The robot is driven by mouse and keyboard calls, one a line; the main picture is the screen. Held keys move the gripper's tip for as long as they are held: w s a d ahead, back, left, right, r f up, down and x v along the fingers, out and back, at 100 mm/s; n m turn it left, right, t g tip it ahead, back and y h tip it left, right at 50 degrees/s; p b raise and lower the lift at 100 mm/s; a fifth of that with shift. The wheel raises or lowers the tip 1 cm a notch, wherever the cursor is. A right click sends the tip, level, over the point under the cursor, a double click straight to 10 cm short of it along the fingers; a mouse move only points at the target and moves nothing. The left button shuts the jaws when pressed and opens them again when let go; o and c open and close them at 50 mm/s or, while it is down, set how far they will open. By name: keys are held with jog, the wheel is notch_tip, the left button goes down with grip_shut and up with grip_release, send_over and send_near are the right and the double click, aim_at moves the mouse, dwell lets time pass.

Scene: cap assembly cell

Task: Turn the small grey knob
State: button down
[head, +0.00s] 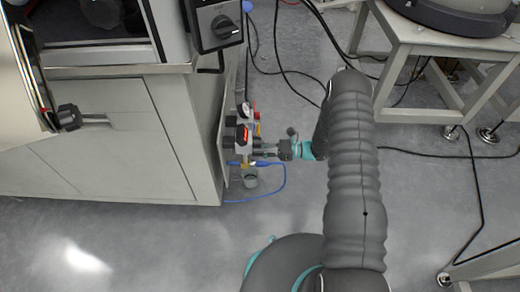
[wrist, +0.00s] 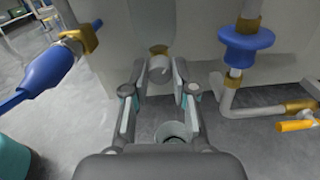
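The small grey knob (wrist: 160,67) is a short light-grey cylinder on a brass collar, standing out from the pale panel in the wrist view. My gripper (wrist: 159,72) reaches toward the panel, with one fingertip on each side of the knob. The fingers are apart, and narrow gaps seem to show between them and the knob. In the head view my gripper (head: 262,152) is at the fittings on the cabinet's right side. The knob cannot be made out there.
A blue handwheel (wrist: 245,43) and a yellow lever (wrist: 296,125) sit on pipes to the right. A blue hose connector (wrist: 46,75) is to the left. A grey cup (wrist: 171,132) is below the knob. A white bench (head: 405,45) stands at the back right.

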jog(key=shift+n+b, duration=1.2)
jog(key=shift+n, duration=0.4)
jog(key=c, duration=0.9)
grip_release()
jog(key=shift+c, duration=0.2)
jog(key=shift+d, duration=0.1)
jog(key=d, duration=1.1)
jog(key=shift+s+d, duration=0.25)
jog(key=shift+d, duration=0.15)
